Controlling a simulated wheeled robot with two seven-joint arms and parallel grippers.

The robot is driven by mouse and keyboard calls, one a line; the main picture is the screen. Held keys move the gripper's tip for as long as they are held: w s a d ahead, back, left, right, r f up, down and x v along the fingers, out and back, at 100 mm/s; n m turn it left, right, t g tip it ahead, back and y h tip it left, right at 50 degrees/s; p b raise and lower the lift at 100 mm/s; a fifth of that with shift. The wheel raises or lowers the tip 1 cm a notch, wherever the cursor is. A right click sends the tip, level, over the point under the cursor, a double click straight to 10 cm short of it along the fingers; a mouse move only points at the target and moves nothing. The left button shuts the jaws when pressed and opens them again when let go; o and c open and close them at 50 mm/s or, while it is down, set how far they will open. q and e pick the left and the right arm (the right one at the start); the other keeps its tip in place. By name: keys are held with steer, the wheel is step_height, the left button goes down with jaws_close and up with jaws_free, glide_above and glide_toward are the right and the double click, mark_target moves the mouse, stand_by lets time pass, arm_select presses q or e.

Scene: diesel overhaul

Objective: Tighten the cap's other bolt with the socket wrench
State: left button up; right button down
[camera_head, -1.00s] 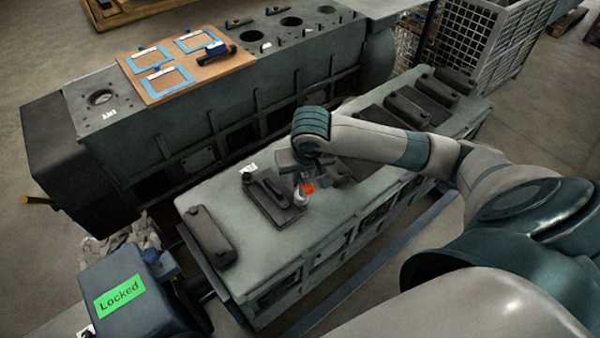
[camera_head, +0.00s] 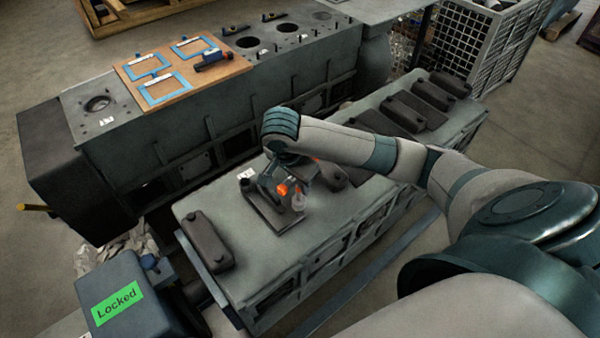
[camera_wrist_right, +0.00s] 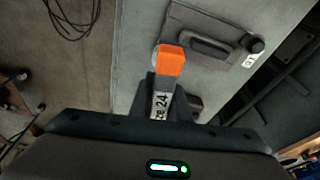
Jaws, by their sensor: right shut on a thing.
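My right gripper (camera_head: 287,180) is shut on the socket wrench (camera_head: 282,189), just above the dark cap (camera_head: 262,214) on the long grey block. The wrench has an orange end, which also shows in the right wrist view (camera_wrist_right: 170,60), with a white label ending in "ze 24" between the fingers. In that view the cap (camera_wrist_right: 205,42) is a dark plate with a raised bar, and a round black bolt head (camera_wrist_right: 255,44) shows at its right end. The other end of the cap is hidden behind the wrench. I cannot tell whether the socket touches a bolt. My left gripper is not in view.
Another dark cap (camera_head: 207,242) lies left on the grey block (camera_head: 330,215), and several more (camera_head: 410,110) lie at its far right end. Behind stands a larger engine block with a wooden board (camera_head: 215,72) on top. A blue box (camera_head: 120,280) labelled "Locked" stands front left.

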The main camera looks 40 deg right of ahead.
steer(key=m, duration=0.1)
steer(key=m+g, duration=0.1)
steer(key=m, duration=0.3)
steer(key=shift+d, duration=0.25)
steer(key=shift+r, duration=0.1)
steer(key=shift+d+r, duration=0.1)
steer(key=shift+r, duration=0.6)
steer(key=shift+w+n, duration=0.1)
steer(key=shift+n, duration=0.8)
steer(key=n, duration=0.2)
steer(key=n+t, duration=0.1)
steer(key=n, duration=0.3)
steer(key=shift+w+a+t, duration=0.25)
steer(key=shift+a+t, duration=0.05)
steer(key=shift+t, duration=0.1)
steer(key=n, duration=0.2)
steer(key=n+y, duration=0.1)
steer(key=n, duration=0.1)
steer(key=shift+w+a+n+t, duration=0.1)
steer(key=shift+w+n+t, duration=0.1)
steer(key=shift+n+t, duration=0.2)
steer(key=n, duration=0.2)
steer(key=n+y, duration=0.1)
steer(key=n, duration=0.1)
steer(key=shift+w+a, duration=0.15)
steer(key=shift+w, duration=0.05)
